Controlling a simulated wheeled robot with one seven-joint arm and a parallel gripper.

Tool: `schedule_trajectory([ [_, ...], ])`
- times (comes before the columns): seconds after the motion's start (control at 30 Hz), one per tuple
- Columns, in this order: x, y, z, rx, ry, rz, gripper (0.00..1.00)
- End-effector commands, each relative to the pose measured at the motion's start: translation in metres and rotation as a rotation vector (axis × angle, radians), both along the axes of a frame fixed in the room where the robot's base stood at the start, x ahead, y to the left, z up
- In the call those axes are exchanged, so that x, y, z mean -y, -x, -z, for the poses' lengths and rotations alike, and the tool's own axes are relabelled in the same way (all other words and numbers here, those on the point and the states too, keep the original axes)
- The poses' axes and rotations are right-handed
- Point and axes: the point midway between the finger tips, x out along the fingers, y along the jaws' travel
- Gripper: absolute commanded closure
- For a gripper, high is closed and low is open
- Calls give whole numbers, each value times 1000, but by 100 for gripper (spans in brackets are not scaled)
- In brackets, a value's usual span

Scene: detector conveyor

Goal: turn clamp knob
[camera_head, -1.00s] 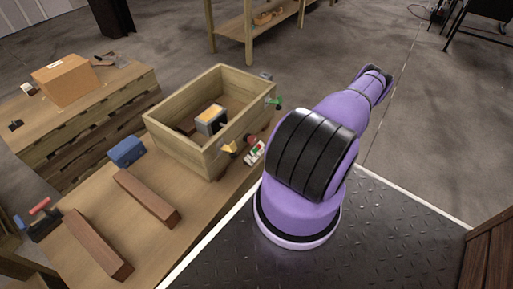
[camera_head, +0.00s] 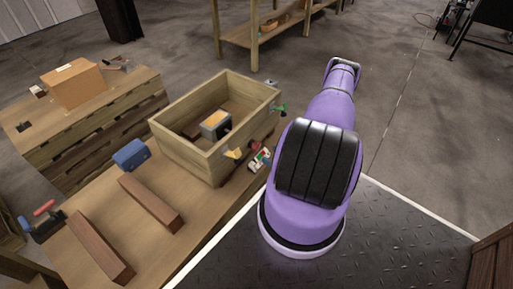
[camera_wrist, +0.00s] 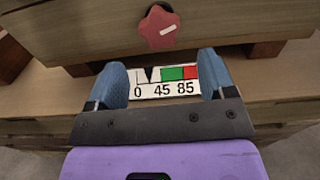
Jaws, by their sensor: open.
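A red star-shaped knob (camera_wrist: 160,28) with a pale mark on it sits on the front of a wooden box wall in the wrist view. Below it is a scale plate (camera_wrist: 163,83) marked 0, 45 and 85, with white, green and red fields. My gripper (camera_wrist: 162,79) is open, its two blue fingers spread either side of the scale plate, apart from the knob and below it in the picture. Nothing is between the fingers in their grip. In the head view the scale plate (camera_head: 260,158) shows beside the wooden box (camera_head: 196,157); my gripper is not seen there.
A green clamp-like part (camera_head: 280,109) and a yellow part (camera_head: 233,154) sit on the box's right side. A grey block with an orange top (camera_head: 215,122) is inside the box. A blue case (camera_head: 131,154) and two brown bars (camera_head: 150,203) lie on the bench.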

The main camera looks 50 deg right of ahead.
Motion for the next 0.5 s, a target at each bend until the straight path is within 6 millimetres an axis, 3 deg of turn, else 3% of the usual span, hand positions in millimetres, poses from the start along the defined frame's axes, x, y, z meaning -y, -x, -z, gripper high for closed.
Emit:
schedule_trajectory([
  [0.2,-3,-41,-1,3,1,-3,24],
  [0.5,-6,-77,0,2,0,-1,24],
])
